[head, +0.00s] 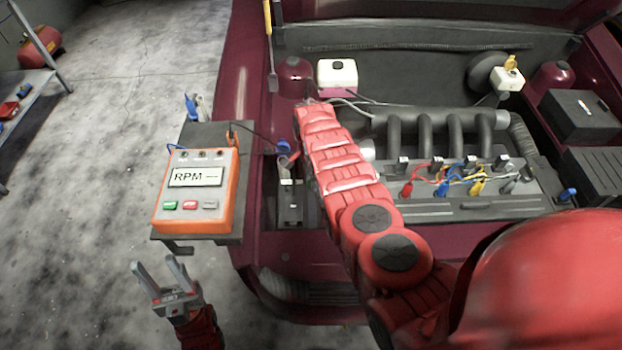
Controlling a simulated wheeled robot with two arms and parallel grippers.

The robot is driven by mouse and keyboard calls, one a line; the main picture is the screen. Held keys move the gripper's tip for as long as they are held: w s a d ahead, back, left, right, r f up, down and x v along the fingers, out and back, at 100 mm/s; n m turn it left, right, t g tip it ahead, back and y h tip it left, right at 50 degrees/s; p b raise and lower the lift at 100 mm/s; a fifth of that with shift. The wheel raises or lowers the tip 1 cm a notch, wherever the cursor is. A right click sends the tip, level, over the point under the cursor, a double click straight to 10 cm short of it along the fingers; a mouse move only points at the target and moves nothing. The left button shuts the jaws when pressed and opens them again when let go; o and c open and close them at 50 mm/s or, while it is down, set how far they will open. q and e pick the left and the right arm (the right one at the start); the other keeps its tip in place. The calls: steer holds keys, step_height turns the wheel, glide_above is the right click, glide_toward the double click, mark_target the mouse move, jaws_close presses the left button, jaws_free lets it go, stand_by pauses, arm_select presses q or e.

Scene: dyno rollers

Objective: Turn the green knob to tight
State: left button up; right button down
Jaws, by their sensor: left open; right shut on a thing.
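I cannot make out a green knob in the head view. The only green part I see is a small green button (170,205) on the orange RPM meter (228,205). My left gripper (158,268) is open and empty, below the meter and apart from it, over the floor. My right arm reaches from the lower right across the engine bay.
The meter sits on a dark side shelf (205,135) by the maroon car. The engine (440,140) has several coloured leads (445,185). A white reservoir (337,75) stands at the back. The concrete floor (130,60) on the left is clear; a metal shelf (40,75) stands at the far left.

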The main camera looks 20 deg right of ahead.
steer(key=n, duration=0.8)
steer(key=shift+f, duration=0.1)
steer(key=n+b, duration=0.1)
steer(key=n, duration=0.2)
steer(key=shift+f+n, duration=0.1)
steer(key=shift+n, duration=0.2)
steer(key=n+b, duration=0.1)
steer(key=n, duration=0.2)
steer(key=shift+s+n+b, duration=0.1)
steer(key=shift+n+b, duration=0.75)
steer(key=shift+n, duration=0.95)
steer(key=shift+n+t, duration=0.3)
steer(key=c, duration=0.6)
jaws_free()
